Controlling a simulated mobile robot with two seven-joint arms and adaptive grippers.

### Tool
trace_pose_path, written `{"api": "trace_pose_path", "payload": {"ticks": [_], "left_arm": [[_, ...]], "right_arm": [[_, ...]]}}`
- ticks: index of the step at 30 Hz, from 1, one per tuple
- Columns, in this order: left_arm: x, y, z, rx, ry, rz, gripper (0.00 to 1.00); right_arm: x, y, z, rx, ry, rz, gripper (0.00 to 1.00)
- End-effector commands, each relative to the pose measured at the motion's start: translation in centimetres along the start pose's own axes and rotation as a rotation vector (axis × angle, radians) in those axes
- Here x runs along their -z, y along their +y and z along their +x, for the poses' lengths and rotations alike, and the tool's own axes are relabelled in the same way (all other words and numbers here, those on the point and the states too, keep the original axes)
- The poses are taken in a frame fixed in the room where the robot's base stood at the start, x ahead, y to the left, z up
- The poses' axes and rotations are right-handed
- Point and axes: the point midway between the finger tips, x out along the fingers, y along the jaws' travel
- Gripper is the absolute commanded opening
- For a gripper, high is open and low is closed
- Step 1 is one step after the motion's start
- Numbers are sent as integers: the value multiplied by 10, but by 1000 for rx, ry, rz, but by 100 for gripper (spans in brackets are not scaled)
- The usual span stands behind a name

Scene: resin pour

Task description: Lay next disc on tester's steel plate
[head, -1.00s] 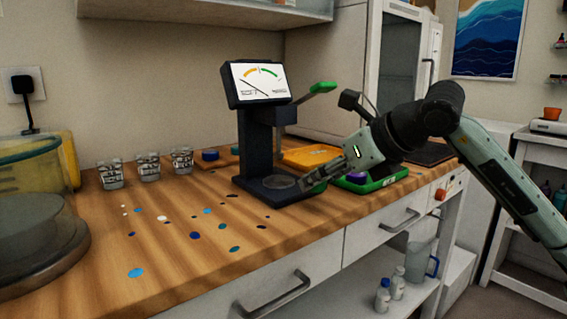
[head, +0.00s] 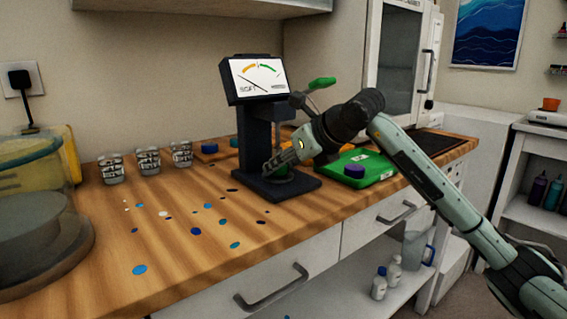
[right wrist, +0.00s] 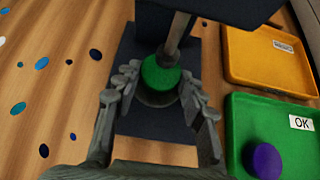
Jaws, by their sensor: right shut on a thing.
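The tester (head: 257,135) is a dark stand with a tilted dial and a green-tipped lever (head: 321,83). My right gripper (head: 270,168) is at the tester's base. It is shut on a green disc (right wrist: 160,73), which shows between the fingers in the right wrist view. The disc is over the round steel plate (right wrist: 158,99), under the tester's plunger (right wrist: 175,40). Whether the disc touches the plate I cannot tell. In the head view the fingers largely hide the plate. My left gripper is not in view.
Right of the tester is a green tray (head: 378,165) marked OK, holding a purple disc (right wrist: 265,160). An orange tray (right wrist: 265,60) lies behind it. A blue disc (head: 209,148) is at the back. Cups (head: 148,160) and resin spots (head: 195,231) are to the left.

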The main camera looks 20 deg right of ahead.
Motion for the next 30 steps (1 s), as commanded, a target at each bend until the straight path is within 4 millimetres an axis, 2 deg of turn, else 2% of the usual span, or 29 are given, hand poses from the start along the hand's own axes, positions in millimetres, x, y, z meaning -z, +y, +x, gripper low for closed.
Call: {"api": "trace_pose_path", "payload": {"ticks": [8,9,13,25,30], "left_arm": [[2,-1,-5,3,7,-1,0],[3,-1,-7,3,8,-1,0],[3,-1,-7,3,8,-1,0],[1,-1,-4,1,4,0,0],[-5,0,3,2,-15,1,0]], "right_arm": [[3,0,2,0,0,0,8],[2,0,1,0,0,0,46],[2,0,1,0,1,0,62],[-1,0,-2,0,0,0,62],[0,-1,-32,4,-2,-3,62]]}}
